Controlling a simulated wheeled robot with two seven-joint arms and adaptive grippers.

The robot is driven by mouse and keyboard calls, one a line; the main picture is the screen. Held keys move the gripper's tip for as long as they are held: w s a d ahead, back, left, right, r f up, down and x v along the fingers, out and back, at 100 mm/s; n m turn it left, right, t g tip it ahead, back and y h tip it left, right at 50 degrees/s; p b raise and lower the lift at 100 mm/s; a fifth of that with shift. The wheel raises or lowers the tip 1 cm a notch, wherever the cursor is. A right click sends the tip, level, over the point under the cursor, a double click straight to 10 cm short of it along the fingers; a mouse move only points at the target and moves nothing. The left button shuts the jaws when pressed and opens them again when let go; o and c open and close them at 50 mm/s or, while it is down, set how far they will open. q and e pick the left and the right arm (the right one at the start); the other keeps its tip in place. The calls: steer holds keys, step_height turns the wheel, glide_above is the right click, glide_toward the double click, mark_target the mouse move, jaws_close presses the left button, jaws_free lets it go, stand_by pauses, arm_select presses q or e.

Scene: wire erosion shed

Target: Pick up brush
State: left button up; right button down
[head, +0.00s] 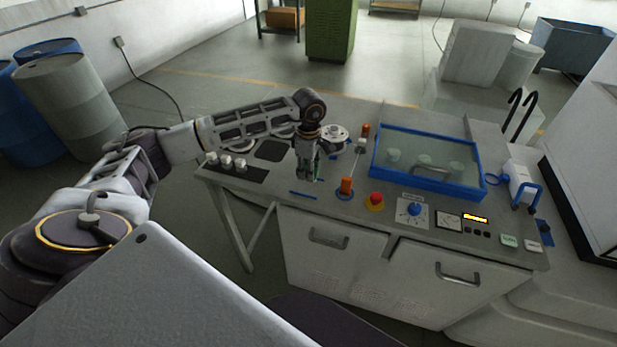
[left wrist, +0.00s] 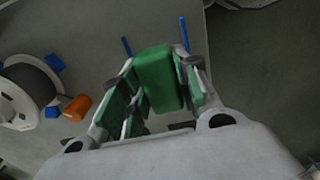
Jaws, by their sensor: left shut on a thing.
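My left gripper (head: 309,177) is above the front left part of the workbench, pointing down. In the left wrist view its fingers (left wrist: 157,95) are shut on a green block (left wrist: 157,75), which I take to be the brush. No bristles can be made out. In the head view only a small green patch shows at the fingers, and the rest is hidden by the gripper. I cannot tell whether the brush touches the bench. My right gripper is not in view.
On the workbench (head: 262,187), an orange-handled thing (head: 346,186) and a red button (head: 375,200) stand right of the gripper. A blue-framed glass lid (head: 428,187) is farther right. Small white blocks (head: 226,161) stand left. Drums (head: 75,105) stand on the floor at left.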

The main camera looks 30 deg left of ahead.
arm_select(q)
steer(key=shift+r+b, duration=0.45)
steer(key=shift+r, duration=2.45)
steer(key=o, duration=0.4)
steer(key=shift+c, duration=1.3)
steer(key=shift+s+f, duration=0.1)
